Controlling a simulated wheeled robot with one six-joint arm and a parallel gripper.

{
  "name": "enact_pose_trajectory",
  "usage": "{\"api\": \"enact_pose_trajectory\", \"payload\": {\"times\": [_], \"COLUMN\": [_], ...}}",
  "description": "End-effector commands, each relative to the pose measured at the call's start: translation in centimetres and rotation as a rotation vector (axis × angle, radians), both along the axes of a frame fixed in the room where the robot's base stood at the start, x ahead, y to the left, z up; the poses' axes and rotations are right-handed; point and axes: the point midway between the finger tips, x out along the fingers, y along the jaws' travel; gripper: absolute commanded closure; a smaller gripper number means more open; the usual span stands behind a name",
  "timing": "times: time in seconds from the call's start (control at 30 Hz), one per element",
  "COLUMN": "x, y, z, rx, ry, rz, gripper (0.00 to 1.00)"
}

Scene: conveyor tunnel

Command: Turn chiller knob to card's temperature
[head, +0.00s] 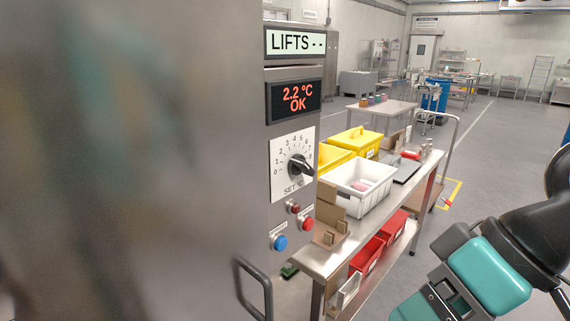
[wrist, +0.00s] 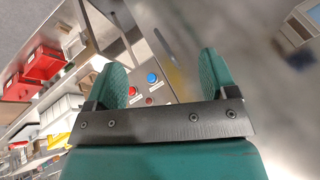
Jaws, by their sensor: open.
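I cannot make out a temperature card in either view. My gripper (wrist: 162,75) is open and empty in the wrist view, its green fingers apart, with the panel's red button (wrist: 135,91) and blue button (wrist: 152,78) beyond them. The knob is not visible there.
A "LIFTS - -" display (head: 295,42) tops the panel. A steel cart (head: 322,262) right of it holds a white bin (head: 357,187), yellow boxes (head: 355,142) and a brown stand (head: 329,222), with red bins (head: 367,255) below. A handle (head: 255,285) juts out low.

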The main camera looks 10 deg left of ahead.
Motion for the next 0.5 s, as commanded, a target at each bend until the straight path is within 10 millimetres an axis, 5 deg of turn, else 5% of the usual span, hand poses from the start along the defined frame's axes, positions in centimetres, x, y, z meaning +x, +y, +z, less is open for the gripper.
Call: {"api": "enact_pose_trajectory", "payload": {"times": [0.07,0.2,0.33,0.5], "x": [2.5,8.0,12.6,15.8], "y": [1.6,3.1,1.6,-0.8], "z": [-1.8,-0.9,1.0,2.9], "rx": [0.164,0.511,0.766,0.931], "ry": [-0.051,-0.192,-0.317,-0.410], "rz": [-0.032,-0.160,-0.327,-0.475], "gripper": [0.21,0.21,0.21,0.21]}}
